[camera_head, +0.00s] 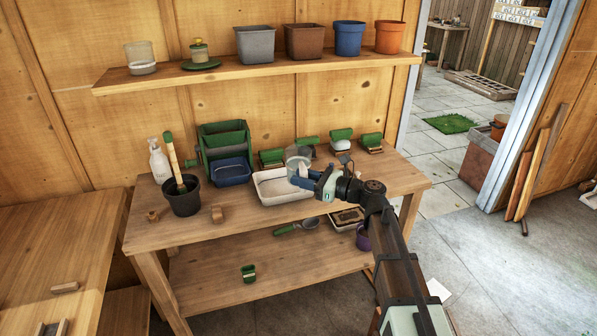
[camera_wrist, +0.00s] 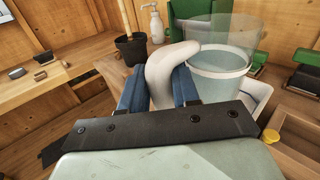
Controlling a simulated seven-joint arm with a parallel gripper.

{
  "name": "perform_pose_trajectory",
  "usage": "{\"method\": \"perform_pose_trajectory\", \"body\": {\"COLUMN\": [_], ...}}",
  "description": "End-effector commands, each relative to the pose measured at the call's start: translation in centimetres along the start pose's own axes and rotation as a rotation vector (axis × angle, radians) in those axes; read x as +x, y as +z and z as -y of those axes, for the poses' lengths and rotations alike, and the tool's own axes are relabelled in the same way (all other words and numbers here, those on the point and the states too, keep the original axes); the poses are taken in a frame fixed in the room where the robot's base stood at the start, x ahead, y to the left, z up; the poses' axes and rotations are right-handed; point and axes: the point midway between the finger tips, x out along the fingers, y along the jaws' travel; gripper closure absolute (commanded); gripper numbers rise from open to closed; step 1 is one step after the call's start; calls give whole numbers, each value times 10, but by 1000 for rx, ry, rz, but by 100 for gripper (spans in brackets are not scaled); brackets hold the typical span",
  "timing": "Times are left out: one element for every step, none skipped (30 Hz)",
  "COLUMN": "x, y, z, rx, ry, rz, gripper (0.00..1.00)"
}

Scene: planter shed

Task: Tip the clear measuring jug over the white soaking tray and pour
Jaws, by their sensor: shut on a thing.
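The clear measuring jug (camera_head: 298,154) is in my gripper (camera_head: 302,179), above the right end of the white soaking tray (camera_head: 262,201) on the workbench. In the wrist view the blue fingers (camera_wrist: 159,88) are shut on the jug's pale, thick handle (camera_wrist: 170,68). The jug's see-through body (camera_wrist: 222,68) stands to the right of the fingers and looks about upright. A level line shows partway up its wall, likely liquid. The white tray (camera_wrist: 258,97) shows partly behind and below the jug. No stream shows from the rim.
Several green-topped items line the bench back. A shelf (camera_head: 260,68) with pots runs above.

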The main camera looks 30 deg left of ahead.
Motion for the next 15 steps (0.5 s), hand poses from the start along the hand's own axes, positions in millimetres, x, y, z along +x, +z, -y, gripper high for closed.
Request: {"method": "perform_pose_trajectory", "body": {"x": [-2, -3, -3, -4, -4, -4, -4, -4, -4, -5, -5, -5, -5, -6, -6], "y": [1, 1, 1, 2, 2, 2, 2, 2, 2, 3, 3, 4, 4, 4, 5], "z": [-9, -12, -17, -20, -23, -26, -28, -30, -32, -33, -34, -35, -36, -36, -36], "rx": [-2, -2, -4, -5, -6, -7, -8, -9, -8, -6, -2, 6, 14, 23, 36], "ry": [19, 30, 48, 60, 73, 87, 98, 107, 117, 123, 128, 133, 136, 137, 137], "rz": [3, 4, 5, 6, 7, 8, 9, 9, 9, 7, 4, -2, -9, -17, -28], "gripper": [100, 100, 100, 100, 100, 100, 100, 100, 100, 100, 100, 100, 100, 100, 100]}}
